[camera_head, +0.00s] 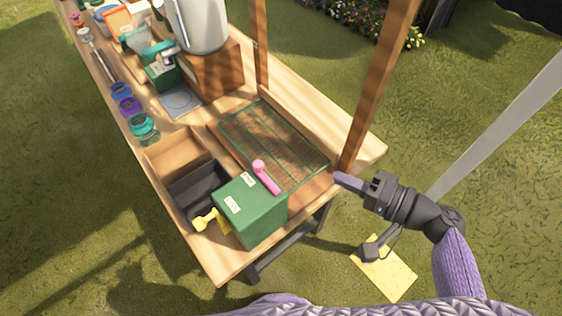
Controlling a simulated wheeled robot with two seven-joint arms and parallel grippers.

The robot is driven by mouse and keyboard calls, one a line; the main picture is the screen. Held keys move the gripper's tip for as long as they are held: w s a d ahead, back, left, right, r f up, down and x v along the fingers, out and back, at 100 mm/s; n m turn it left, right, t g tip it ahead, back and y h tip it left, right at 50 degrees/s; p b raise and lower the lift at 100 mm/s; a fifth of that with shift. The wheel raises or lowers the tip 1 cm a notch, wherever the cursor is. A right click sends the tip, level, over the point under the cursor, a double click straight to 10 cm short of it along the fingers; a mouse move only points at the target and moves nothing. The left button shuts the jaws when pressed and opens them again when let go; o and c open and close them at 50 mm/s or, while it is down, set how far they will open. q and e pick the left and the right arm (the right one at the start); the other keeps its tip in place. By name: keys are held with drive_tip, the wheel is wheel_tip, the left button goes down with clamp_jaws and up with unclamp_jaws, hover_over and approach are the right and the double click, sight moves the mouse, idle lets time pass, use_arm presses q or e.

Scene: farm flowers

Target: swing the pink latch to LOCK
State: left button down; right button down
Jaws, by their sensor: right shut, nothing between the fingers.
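The pink latch (266,177) is a short rounded lever on top of a green box (253,213) at the near end of the wooden bench. It slants from a round knob at upper left to its lower right end. Small white labels lie on the box, but their words are too small to read. My right gripper (337,177) is shut and empty, to the right of the box by the bench's corner post, apart from the latch. My left gripper is not in view.
A yellow handle (205,221) sticks out at the box's left. A wooden tray (180,158) and a dark tray (198,188) lie behind it. A slatted panel (262,140) lies beyond the latch. A wooden post (378,80) stands near my right gripper.

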sight(266, 178)
drive_tip(key=s+a+x, duration=0.1)
drive_tip(key=s+x, duration=0.1)
drive_tip(key=x, duration=1)
drive_tip(key=shift+a+f+p, duration=0.25)
drive_tip(key=shift+a+p, duration=0.2)
drive_tip(key=shift+a, duration=0.15)
drive_tip(key=shift+w, duration=0.1)
drive_tip(key=shift+a+n+g+y+b, duration=0.1)
drive_tip(key=shift+n+g+y+b, duration=0.2)
drive_tip(key=shift+n+b, duration=0.1)
